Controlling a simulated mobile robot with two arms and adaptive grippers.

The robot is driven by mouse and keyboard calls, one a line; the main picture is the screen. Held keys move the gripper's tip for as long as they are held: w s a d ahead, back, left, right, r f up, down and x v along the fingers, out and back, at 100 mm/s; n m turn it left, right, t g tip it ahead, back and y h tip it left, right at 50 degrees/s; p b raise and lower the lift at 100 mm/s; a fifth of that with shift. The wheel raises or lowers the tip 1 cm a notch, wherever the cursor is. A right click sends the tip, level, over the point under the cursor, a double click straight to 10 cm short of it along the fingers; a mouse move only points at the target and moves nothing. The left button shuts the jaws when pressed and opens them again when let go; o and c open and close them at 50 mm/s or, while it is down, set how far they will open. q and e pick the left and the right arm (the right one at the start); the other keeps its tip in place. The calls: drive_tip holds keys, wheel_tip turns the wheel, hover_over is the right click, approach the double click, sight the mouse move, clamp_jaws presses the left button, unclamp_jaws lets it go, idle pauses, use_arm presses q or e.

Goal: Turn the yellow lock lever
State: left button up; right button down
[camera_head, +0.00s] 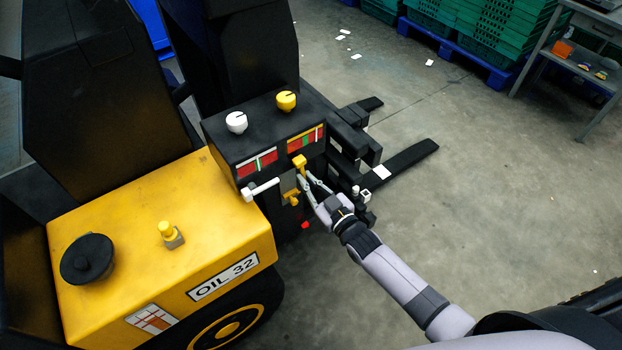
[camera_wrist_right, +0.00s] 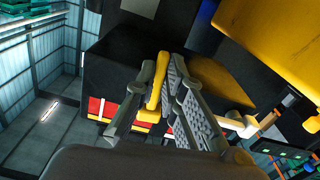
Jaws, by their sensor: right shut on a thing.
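The yellow lock lever (camera_head: 299,161) sits on the front face of the black control box of the forklift-like vehicle, below the right gauge. My right gripper (camera_head: 304,180) reaches it from the lower right. In the wrist view the yellow lever (camera_wrist_right: 157,82) stands between the two fingers of my right gripper (camera_wrist_right: 168,68), and the gripper is shut on it. The fingers partly hide the panel behind the lever. My left gripper is not in view.
A white-handled lever (camera_head: 262,189) is left of the yellow one. White (camera_head: 236,122) and yellow (camera_head: 286,101) knobs top the control box (camera_head: 262,125). Black forks (camera_head: 410,158) extend right. Green crates (camera_head: 480,30) and a metal table (camera_head: 585,62) stand far back. The floor at right is clear.

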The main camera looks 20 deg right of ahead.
drive_tip(key=shift+s+a+m, duration=0.1)
drive_tip(key=shift+a+m, duration=0.15)
drive_tip(key=shift+m, duration=0.45)
drive_tip(key=c, duration=1.7)
unclamp_jaws()
drive_tip(key=v, duration=1.2)
